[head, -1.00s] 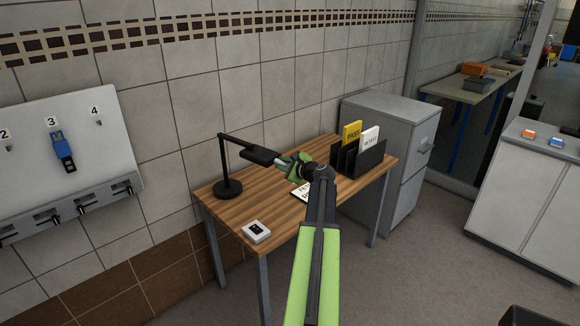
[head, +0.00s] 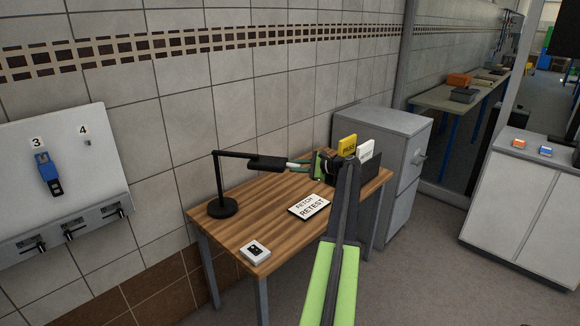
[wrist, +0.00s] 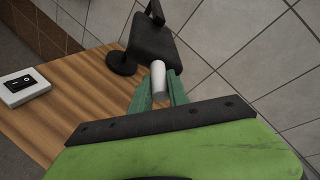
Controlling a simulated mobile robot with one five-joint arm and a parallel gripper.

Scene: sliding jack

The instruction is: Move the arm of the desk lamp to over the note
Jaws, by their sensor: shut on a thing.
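The black desk lamp (head: 222,207) stands on a round base at the left of the wooden desk. Its arm (head: 235,154) reaches right from the post to a flat head (head: 266,162), above the desk's rear part. A pale cylindrical grip (wrist: 158,76) sticks out of the head's end. My gripper (head: 299,165) is shut on this grip; the green fingers (wrist: 160,84) lie on both sides of it in the wrist view. The white note (head: 309,207), reading "FETCH RETEST", lies flat on the desk. In the head view it is below and right of the lamp head.
A white switch box (head: 255,252) sits at the desk's front left. A black file holder (head: 370,169) with yellow and white cards stands at the right end, behind my arm. A grey cabinet (head: 378,125) stands beyond the desk. The tiled wall runs close behind the desk.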

